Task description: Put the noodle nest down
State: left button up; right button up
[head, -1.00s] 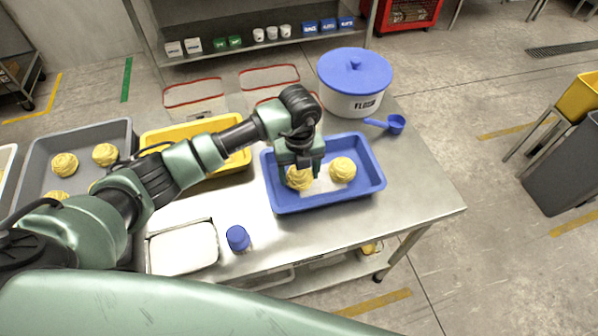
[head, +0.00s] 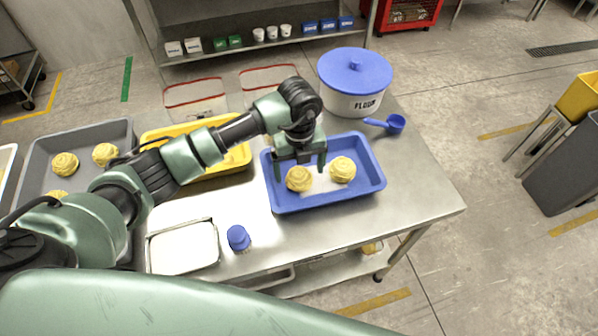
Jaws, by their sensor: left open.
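Two yellow noodle nests lie side by side in the blue tray (head: 328,201): a left nest (head: 299,179) and a right nest (head: 342,169). My left gripper (head: 299,172) is open over the left nest, its fingers pointing down. The fingers sit behind and above the nest, and nothing is held between them. The left nest rests on the pale sheet in the tray. My right gripper is not in view.
A grey tray (head: 78,136) with several nests stands at the left, and a yellow tray (head: 236,158) lies behind my arm. A white flour tub (head: 350,103), a blue scoop (head: 396,124), a blue-capped container (head: 238,238) and a metal pan (head: 183,248) are nearby. The table's right end is clear.

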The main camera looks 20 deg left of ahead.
aim_at(299, 174)
pick_arm(q)
notch_tip(299, 174, up, 10)
jog(key=b, duration=0.2)
jog(key=shift+r+b, duration=0.25)
jog(key=shift+b, duration=0.1)
